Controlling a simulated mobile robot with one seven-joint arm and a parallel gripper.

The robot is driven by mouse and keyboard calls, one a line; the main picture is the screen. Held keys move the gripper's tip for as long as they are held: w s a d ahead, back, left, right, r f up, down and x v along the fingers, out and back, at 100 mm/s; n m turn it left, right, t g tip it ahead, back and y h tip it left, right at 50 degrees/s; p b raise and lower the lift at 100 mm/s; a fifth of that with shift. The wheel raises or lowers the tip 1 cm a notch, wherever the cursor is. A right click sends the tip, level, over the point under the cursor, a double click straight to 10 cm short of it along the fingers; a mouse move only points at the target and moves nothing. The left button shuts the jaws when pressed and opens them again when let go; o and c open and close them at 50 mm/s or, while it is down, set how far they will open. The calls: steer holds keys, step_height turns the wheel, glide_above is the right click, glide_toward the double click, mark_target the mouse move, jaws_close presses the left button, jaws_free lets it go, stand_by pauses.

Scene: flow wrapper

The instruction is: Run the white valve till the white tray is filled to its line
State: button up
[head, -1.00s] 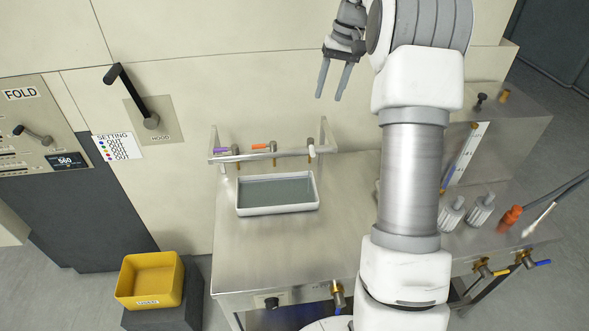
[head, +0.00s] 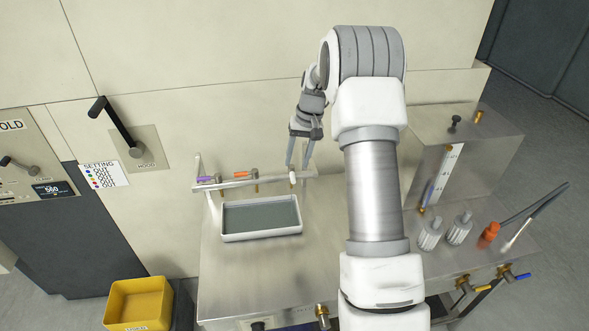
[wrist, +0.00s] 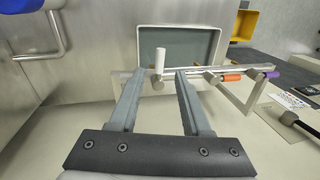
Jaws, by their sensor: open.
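The white valve (head: 292,177) is at the right end of a metal rail above the back of the white tray (head: 262,236). In the wrist view the white handle (wrist: 161,60) stands crosswise to the rail. The white tray (wrist: 143,48) lies beyond it there. A flat grey-green surface fills the tray's inside; I cannot make out its line or a stream. My gripper (head: 298,164) is open at the white valve. In the wrist view my gripper (wrist: 157,73) has its fingertips on either side of the handle, with no clear contact.
Orange (head: 240,173) and purple (head: 205,180) valves sit on the same rail (head: 270,181), left of the white one. A hood lever (head: 118,127) juts from the wall. A yellow bin (head: 137,303) stands lower left. Bottles (head: 459,228) stand right. The counter before the tray is clear.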

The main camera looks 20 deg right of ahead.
mark_target(293, 176)
steer(key=f, duration=0.3)
steer(key=a+f, duration=0.1)
steer(key=shift+w+f, duration=0.15)
steer(key=shift+f, duration=0.25)
jaws_close()
